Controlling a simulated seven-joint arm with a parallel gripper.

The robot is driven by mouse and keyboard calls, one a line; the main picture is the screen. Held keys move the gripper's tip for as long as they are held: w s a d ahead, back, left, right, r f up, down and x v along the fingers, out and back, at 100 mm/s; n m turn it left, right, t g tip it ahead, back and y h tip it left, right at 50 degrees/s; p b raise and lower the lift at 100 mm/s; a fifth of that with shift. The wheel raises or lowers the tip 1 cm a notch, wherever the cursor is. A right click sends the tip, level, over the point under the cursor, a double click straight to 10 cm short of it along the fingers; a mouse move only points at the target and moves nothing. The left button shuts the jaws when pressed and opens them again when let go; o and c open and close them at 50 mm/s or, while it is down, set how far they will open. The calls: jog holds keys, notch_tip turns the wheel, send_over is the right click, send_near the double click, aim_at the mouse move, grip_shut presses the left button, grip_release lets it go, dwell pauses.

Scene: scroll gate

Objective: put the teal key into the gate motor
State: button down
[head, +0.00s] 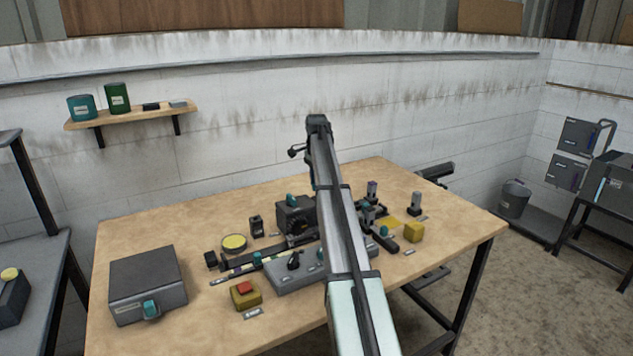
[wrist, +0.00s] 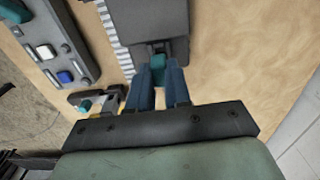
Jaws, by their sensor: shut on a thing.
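In the wrist view the two blue fingers of my gripper (wrist: 158,88) are shut on the teal key (wrist: 158,68). The key is at a dark notch in the near edge of a dark grey box (wrist: 155,22), which looks like the gate motor. I cannot tell how far the key is inside the notch. In the head view a dark box with a teal part on top (head: 292,217) stands mid-table; I cannot tell whether it is the same box. My arm hides the gripper and held key in the head view.
A grey control panel (wrist: 52,38) with buttons and a white toothed strip (wrist: 108,35) lie left of the box in the wrist view.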

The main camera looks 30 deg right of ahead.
jog(key=shift+f, duration=1.5)
dwell(0.8)
jog(key=shift+c, duration=2.4)
grip_release()
jog(key=shift+r, duration=0.1)
jog(key=shift+r, duration=3.45)
